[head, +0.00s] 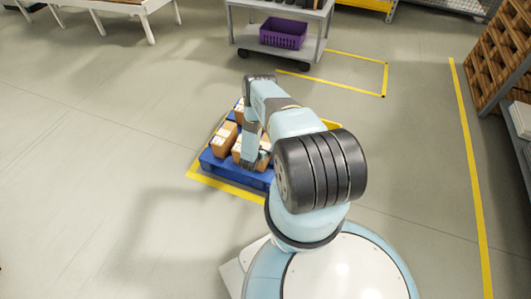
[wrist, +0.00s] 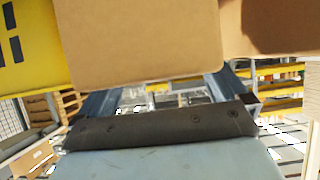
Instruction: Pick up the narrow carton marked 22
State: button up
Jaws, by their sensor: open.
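Several brown cartons (head: 223,139) with white labels stand on a blue pallet (head: 215,162) in the head view. No number is readable, so I cannot tell which carton is marked 22. My gripper (head: 257,163) is low over the pallet among the cartons, and my arm hides part of the load. In the wrist view, my gripper (wrist: 155,93) is open, its fingers apart on either side. A plain brown carton face (wrist: 145,40) fills the top middle, close to the fingers. I cannot tell whether it lies between them.
A second brown carton (wrist: 270,25) is close at the right in the wrist view, and a yellow object (wrist: 35,45) with black marks at the left. A grey cart (head: 245,40) with a purple crate (head: 283,33) stands behind. The floor left is clear.

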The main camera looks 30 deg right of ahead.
jog(key=shift+x, duration=1.05)
jog(key=c, duration=1.6)
jog(key=shift+r, duration=0.15)
jog(key=shift+c, duration=0.2)
